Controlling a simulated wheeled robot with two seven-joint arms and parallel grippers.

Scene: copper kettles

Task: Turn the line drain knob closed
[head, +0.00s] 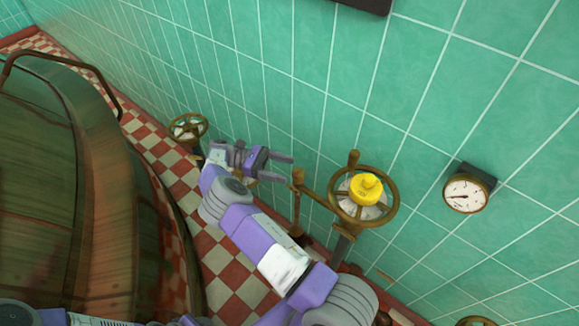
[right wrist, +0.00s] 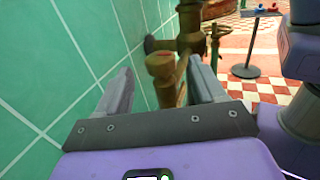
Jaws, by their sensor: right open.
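A small brass knob with a round cap (head: 297,176) stands on an upright pipe by the green tiled wall; it looks like the drain knob, though no label is readable. In the right wrist view the brass knob (right wrist: 160,65) shows beyond and between the fingers. My right gripper (head: 283,169) is open and empty, its fingertips just left of the knob in the head view. Whether they touch it I cannot tell. My right gripper's fingers (right wrist: 160,82) are spread in the wrist view. My left gripper cannot be made out.
A brass handwheel with a yellow centre (head: 366,188) stands right of the knob, and a smaller handwheel (head: 188,128) behind left. A gauge (head: 466,194) hangs on the wall (head: 420,90). A large copper kettle (head: 100,190) fills the left. Checkered floor (head: 235,280) lies between.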

